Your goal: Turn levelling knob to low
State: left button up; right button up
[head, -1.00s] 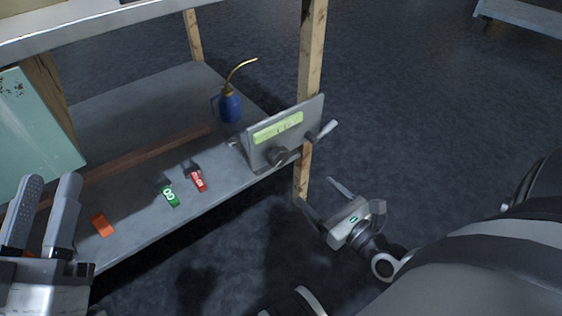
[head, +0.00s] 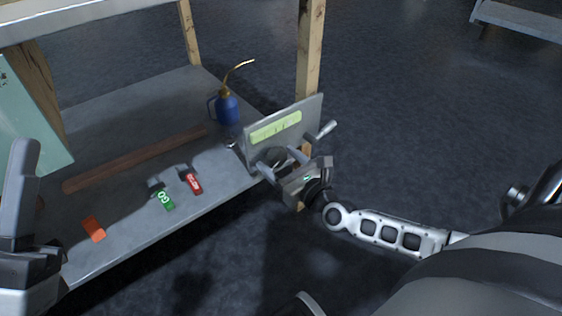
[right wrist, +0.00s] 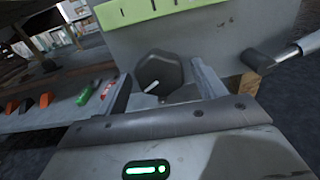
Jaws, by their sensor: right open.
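The levelling knob (right wrist: 158,74) is a dark, faceted knob with a white pointer line, on the front of an upright grey panel (right wrist: 215,35). In the right wrist view its pointer aims to the lower left. In the head view the knob (head: 273,156) sits low on the panel, partly hidden by my right gripper (head: 277,164). My right gripper is open, with its fingers on either side of the knob; I cannot tell whether they touch it. My left gripper (head: 22,190) is at the left edge of the head view, partly cut off.
A green scale label (head: 276,127) is above the knob, and a lever handle (head: 322,131) sticks out to its right. A wooden post (head: 311,45) stands behind. The shelf (head: 130,235) holds a blue oil can (head: 228,108), a wooden strip (head: 135,161), and orange, green and red switches.

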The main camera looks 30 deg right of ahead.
jog(key=shift+c, duration=0.3)
jog(key=c, duration=0.9)
